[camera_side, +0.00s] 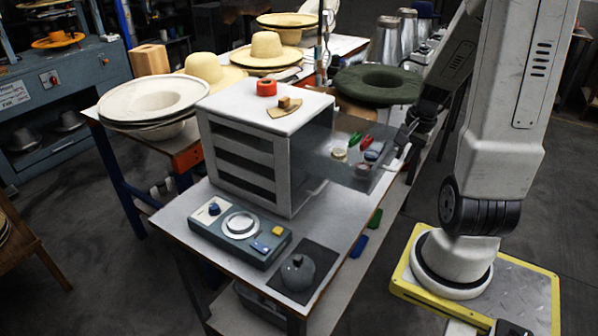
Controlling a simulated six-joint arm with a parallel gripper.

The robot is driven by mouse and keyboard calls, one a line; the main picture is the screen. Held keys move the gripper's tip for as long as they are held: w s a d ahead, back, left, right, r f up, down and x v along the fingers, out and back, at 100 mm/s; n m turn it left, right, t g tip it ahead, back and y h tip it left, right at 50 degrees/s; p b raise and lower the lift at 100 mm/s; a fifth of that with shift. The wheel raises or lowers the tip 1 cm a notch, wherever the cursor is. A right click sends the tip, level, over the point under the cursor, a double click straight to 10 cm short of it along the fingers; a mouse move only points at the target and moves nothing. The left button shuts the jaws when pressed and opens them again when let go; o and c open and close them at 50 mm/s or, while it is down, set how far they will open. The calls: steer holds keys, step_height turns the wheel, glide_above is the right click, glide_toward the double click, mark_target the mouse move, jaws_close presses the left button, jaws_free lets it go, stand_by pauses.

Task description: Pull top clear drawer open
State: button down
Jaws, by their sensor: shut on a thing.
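A white drawer cabinet (245,165) stands on the small work table. Its top clear drawer (345,170) sticks out to the right, toward my arm, and stands open. Through its see-through walls I see several small coloured things, among them a green one, a red one and a blue one (374,151). My gripper (403,150) is at the drawer's front, shut on its pale handle (398,158). The fingers are small and partly hidden by the dark wrist. A lower handle (316,189) shows on the cabinet below the open drawer.
A red ring (266,88) and small wooden pieces (285,106) lie on the cabinet top. A control box (237,230) and a dark round weight (298,273) sit on the near table. Straw hats (266,50) and a green hat (378,84) lie behind.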

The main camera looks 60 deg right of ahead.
steer(key=shift+d, duration=0.1)
steer(key=c, duration=0.9)
jaws_free()
steer(key=shift+c, duration=0.2)
steer(key=shift+w, duration=0.15)
